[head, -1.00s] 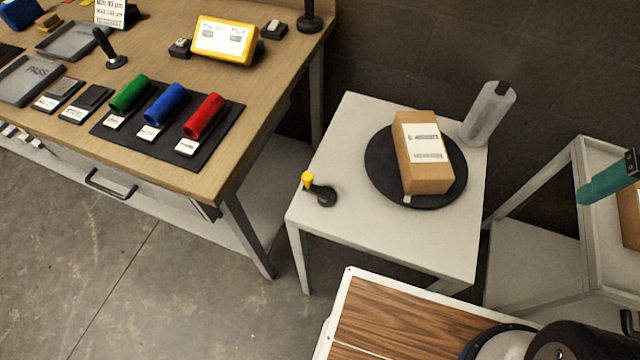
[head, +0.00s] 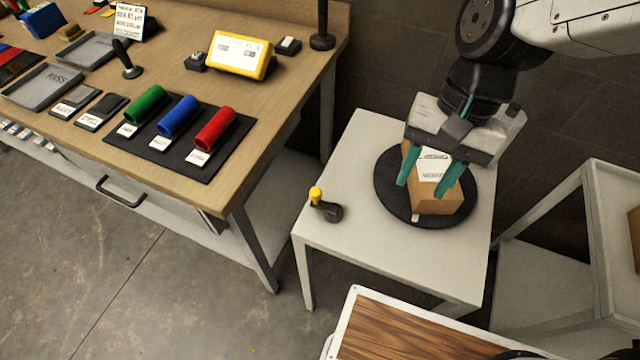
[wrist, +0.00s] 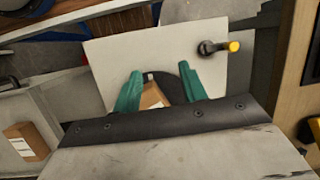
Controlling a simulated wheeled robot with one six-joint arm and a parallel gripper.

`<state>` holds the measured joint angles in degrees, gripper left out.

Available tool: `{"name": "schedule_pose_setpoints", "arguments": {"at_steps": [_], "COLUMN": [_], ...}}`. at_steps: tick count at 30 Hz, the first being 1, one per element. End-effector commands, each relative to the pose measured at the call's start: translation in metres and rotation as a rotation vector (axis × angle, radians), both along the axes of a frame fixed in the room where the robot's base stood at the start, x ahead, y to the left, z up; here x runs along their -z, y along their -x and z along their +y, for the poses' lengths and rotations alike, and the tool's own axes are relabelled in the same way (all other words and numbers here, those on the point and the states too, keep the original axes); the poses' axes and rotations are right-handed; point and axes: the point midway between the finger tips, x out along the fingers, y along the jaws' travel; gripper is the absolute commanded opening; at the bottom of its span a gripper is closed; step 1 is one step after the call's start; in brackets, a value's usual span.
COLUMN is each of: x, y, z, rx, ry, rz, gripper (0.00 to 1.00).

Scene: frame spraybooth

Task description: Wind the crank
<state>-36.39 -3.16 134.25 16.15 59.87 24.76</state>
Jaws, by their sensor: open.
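The crank, a dark hub and arm with a yellow knob (head: 316,194), stands at the left front part of a small white table (head: 345,150). In the wrist view the crank's yellow knob (wrist: 233,46) points right, near the table's edge. A black round turntable (head: 385,190) on the same table carries a cardboard box (head: 437,203) with a white label. My gripper (head: 424,188) is open, its teal fingers apart above the box in the head view. The wrist view shows the fingers (wrist: 160,92) with part of the box between them in the picture. I cannot tell if they touch it.
A wooden workbench (head: 215,185) at left holds green, blue and red cylinders on a black mat, grey trays and a yellow device (head: 238,54). A white cart (head: 560,290) stands at right. The table around the crank is clear.

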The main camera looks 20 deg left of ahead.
Motion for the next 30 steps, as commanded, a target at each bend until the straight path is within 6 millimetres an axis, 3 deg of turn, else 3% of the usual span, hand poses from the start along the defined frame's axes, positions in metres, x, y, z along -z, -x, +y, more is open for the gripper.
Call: {"name": "schedule_pose_setpoints", "arguments": {"at_steps": [1,3,9,15,19,30], "x": [0.014,0.029,0.059,0.052,0.056,0.106], "y": [0.002,0.004,-0.003,-0.020,-0.020,-0.006], "z": [0.025,0.055,0.125,0.145,0.146,0.160], "rx": [0.045,0.139,0.505,0.780,0.835,0.836], "ry": [0.012,0.026,0.055,0.042,0.054,0.057], "rz": [0.029,0.059,0.122,0.143,0.150,0.151], "gripper": [0.42,0.42,0.42,0.42,0.42,0.42]}}
